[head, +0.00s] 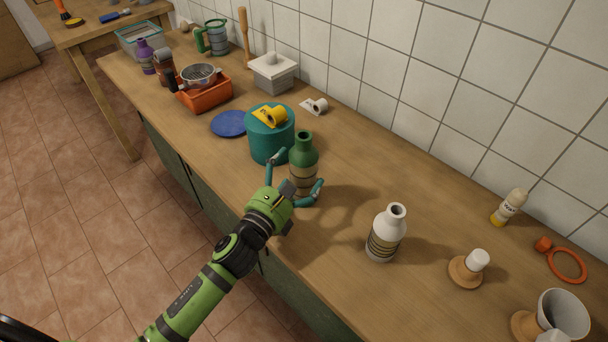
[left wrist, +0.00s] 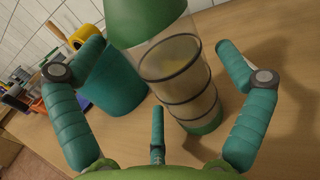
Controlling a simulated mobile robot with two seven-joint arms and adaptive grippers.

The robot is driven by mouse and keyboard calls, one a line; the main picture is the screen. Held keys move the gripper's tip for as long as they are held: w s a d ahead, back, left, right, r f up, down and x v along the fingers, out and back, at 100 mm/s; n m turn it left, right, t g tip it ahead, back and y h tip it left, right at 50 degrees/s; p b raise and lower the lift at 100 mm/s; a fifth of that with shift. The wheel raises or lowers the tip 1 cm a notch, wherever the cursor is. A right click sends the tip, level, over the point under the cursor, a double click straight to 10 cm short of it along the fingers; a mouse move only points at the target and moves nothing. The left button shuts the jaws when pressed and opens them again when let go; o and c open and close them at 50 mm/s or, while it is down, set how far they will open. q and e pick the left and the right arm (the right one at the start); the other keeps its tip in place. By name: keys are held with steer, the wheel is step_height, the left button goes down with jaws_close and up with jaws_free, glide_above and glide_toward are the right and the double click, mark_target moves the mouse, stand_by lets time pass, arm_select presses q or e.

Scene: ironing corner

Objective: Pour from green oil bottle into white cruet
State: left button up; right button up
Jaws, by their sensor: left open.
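The green oil bottle (head: 303,161) stands upright on the wooden counter, with a clear banded middle. In the left wrist view the bottle (left wrist: 182,82) is close ahead, between my spread fingers. My left gripper (head: 296,180) is open around the near side of the bottle; the left wrist view (left wrist: 157,105) shows gaps between the fingers and it. The white cruet (head: 385,234) stands upright to the right of the bottle, with an open mouth and dark bands low on its body. My right gripper is not in view.
A teal canister (head: 270,142) with a yellow tape dispenser (head: 271,117) on top stands just behind and left of the bottle. A white-topped wooden piece (head: 467,270) is right of the cruet. The counter between bottle and cruet is clear. A tiled wall (head: 420,95) runs behind.

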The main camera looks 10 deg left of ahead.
mark_target(292, 162)
arm_select(q)
steer(key=shift+x, duration=0.9)
steer(key=c, duration=1.3)
step_height(292, 162, up, 5)
steer(key=shift+f+p, duration=0.2)
steer(key=shift+p, duration=0.35)
steer(key=s+d+r, duration=0.1)
steer(key=d+r, duration=0.1)
steer(key=d, duration=0.1)
steer(key=s+d+r, duration=0.1)
steer(key=d+r, duration=0.1)
steer(key=d, duration=0.2)
steer(key=s+d+r, duration=0.2)
steer(key=d, duration=0.2)
steer(key=shift+r, duration=0.2)
